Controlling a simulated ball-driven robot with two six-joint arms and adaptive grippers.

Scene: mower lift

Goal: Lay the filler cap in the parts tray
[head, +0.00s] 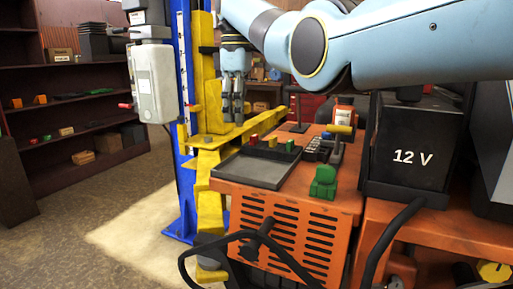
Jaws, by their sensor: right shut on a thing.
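My right gripper (233,108) hangs from the arm that comes in from the right, fingers pointing down. It is in front of the yellow lift post, above and a little left of the parts tray. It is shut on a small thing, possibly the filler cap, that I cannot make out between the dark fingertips. The parts tray (254,171) is a shallow grey tray with a dark rim. It lies on the left of the orange mower deck (305,197), and its floor looks bare. My left gripper is not in view.
Small yellow, red and green pieces (272,142) stand along the tray's back edge. A green part (324,181) stands right of it. A black 12 V battery (413,145) is farther right. Black cables loop in front. The blue lift post (185,60) rises at the left.

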